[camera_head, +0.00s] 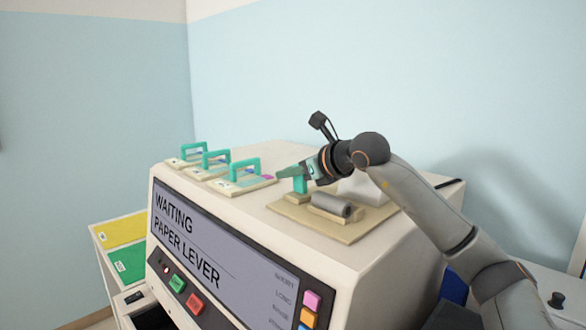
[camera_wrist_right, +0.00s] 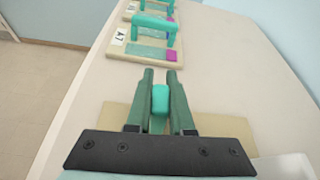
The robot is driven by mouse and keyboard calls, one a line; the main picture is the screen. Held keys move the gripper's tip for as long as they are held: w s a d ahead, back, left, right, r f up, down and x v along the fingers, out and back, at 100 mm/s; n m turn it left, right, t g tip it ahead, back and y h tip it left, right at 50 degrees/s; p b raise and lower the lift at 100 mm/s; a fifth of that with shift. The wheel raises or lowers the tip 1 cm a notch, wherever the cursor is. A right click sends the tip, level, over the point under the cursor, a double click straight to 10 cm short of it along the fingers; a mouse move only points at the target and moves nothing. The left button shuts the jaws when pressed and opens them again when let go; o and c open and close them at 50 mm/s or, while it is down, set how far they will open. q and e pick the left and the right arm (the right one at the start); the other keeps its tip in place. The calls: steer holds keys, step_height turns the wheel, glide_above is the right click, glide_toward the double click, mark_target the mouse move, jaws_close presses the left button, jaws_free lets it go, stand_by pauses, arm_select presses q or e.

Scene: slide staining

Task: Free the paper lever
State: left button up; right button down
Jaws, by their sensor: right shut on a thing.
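The paper lever (camera_head: 300,185) is a teal upright piece on a beige plate (camera_head: 356,232) on top of the machine. A grey roll (camera_head: 331,206) lies beside it on the same plate. My right gripper (camera_head: 292,172) is at the lever's top and shut on it. In the right wrist view the teal lever top (camera_wrist_right: 160,96) sits between the two dark green fingers of my right gripper (camera_wrist_right: 161,88). The gripper hides part of the lever. My left gripper is not in view.
Several beige trays with teal handles stand in a row to the left, the nearest one (camera_head: 226,187) close to the lever. The machine's screen (camera_head: 220,248) reads "WAITING PAPER LEVER". Green (camera_head: 177,283) and red (camera_head: 194,304) buttons sit below it. A white block (camera_head: 362,190) stands behind the roll.

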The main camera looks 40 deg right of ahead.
steer(key=shift+a+f+n+h+b, duration=0.15)
steer(key=shift+a+n+h, duration=0.15)
steer(key=shift+n, duration=0.2)
steer(key=shift+a+r+n+h+b, duration=0.1)
steer(key=shift+a+n+h+b, duration=0.1)
steer(key=shift+n+h, duration=0.25)
steer(key=shift+f, duration=0.1)
steer(key=c, duration=0.8)
jaws_free()
steer(key=shift+s, duration=0.1)
steer(key=b+v, duration=0.3)
steer(key=v, duration=0.8)
steer(key=shift+s+f, duration=0.1)
steer(key=shift+s, duration=0.05)
steer(key=shift+s+a+r, duration=0.1)
steer(key=shift+s+r, duration=0.2)
steer(key=shift+s, duration=0.3)
